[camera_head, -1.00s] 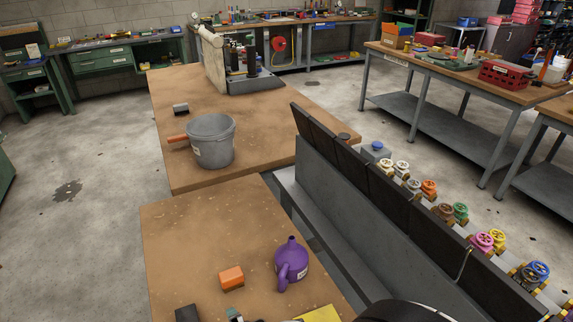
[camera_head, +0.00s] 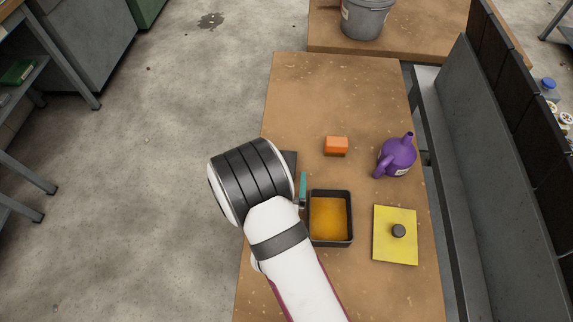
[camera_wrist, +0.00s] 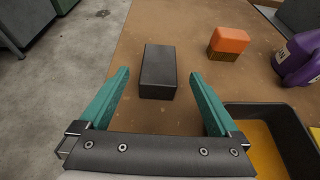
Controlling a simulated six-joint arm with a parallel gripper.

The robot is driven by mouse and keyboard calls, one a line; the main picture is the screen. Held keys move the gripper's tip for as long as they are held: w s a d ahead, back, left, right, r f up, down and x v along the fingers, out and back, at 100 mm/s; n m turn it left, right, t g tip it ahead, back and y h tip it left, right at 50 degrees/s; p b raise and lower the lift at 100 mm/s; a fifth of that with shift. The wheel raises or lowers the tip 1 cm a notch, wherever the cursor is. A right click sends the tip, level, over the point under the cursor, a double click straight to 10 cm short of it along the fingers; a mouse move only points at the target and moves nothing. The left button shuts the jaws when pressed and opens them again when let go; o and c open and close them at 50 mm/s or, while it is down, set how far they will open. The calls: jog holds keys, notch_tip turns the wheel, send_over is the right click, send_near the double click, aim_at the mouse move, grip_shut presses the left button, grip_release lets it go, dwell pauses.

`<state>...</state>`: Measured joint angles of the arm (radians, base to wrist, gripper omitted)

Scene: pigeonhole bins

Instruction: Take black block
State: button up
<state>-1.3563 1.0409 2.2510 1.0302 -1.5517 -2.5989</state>
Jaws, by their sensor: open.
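The black block (camera_wrist: 159,71) lies on the brown table in the wrist view, its long side running away from my gripper. In the head view only a dark corner of it (camera_head: 290,157) shows past my arm. My gripper (camera_wrist: 160,75) is open and empty, with teal fingers. In the wrist view its fingers appear on either side of the block, with gaps at both sides; the height above the table is hard to tell. In the head view one teal finger (camera_head: 303,184) shows beside my white and black wrist.
A black-rimmed tray with a yellow-orange inside (camera_head: 351,222) is close right of my gripper. The table's left edge (camera_wrist: 118,40) is near the block.

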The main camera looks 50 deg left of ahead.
jog(key=x, duration=0.5)
jog(key=shift+w+a+f, duration=0.1)
jog(key=shift+w+a, duration=0.05)
jog(key=shift+a, duration=0.05)
grip_shut()
